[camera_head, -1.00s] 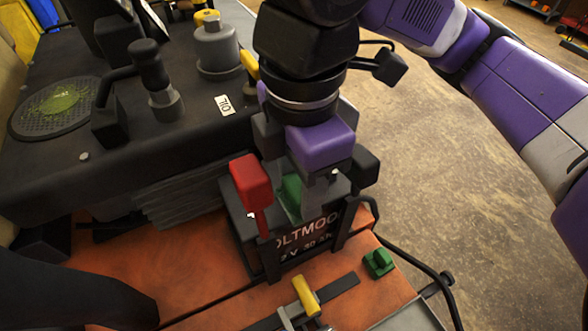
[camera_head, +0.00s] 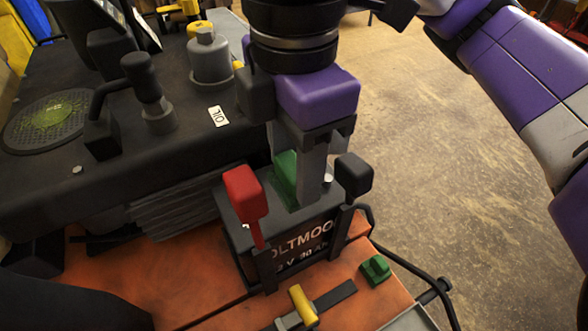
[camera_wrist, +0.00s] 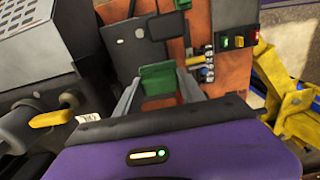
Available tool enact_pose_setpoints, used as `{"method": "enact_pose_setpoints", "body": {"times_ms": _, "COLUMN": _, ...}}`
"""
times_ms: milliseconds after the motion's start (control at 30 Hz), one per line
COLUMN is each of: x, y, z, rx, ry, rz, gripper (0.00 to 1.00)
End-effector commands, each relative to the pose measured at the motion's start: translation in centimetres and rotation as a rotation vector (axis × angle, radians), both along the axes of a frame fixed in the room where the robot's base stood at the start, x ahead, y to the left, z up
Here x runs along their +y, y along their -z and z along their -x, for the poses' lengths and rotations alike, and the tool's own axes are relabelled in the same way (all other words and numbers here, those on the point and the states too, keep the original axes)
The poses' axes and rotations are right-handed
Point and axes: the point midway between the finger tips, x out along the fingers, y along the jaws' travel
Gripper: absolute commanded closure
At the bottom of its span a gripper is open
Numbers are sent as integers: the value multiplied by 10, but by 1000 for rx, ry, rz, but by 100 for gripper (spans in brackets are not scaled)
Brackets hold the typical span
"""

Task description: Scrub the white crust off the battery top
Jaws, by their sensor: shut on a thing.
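My gripper (camera_head: 300,190) is shut on a green scrubber (camera_head: 286,176), directly over the battery top. The scrubber also shows between my fingers in the wrist view (camera_wrist: 158,82). The dark battery (camera_head: 303,252) stands on the orange deck, with a red terminal cover (camera_head: 243,193) at left and a black one (camera_head: 354,178) at right. The scrubber's lower end is at or just above the battery top; I cannot tell if it touches. Part of the top is hidden by my gripper. Small pale spots show on the battery in the wrist view (camera_wrist: 139,33); I cannot tell if they are crust.
A black housing with a grey capped filler (camera_head: 210,62) and an OIL label (camera_head: 218,116) stands at left. A yellow-handled lever (camera_head: 303,305) and a green block (camera_head: 376,270) are on the deck in front. A black cable (camera_head: 410,266) runs at right, by open floor.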

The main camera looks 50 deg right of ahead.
Motion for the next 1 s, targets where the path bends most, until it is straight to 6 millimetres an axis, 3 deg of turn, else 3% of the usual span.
{"method": "enact_pose_setpoints", "body": {"times_ms": 400, "x": 0, "y": -4, "z": 0, "rx": -1, "ry": 1, "rz": 0, "gripper": 98}}
{"method": "enact_pose_setpoints", "body": {"times_ms": 767, "x": 0, "y": -30, "z": 0, "rx": -1, "ry": 1, "rz": 0, "gripper": 98}}
{"method": "enact_pose_setpoints", "body": {"times_ms": 1000, "x": 0, "y": -32, "z": 0, "rx": 0, "ry": 0, "rz": 0, "gripper": 98}}
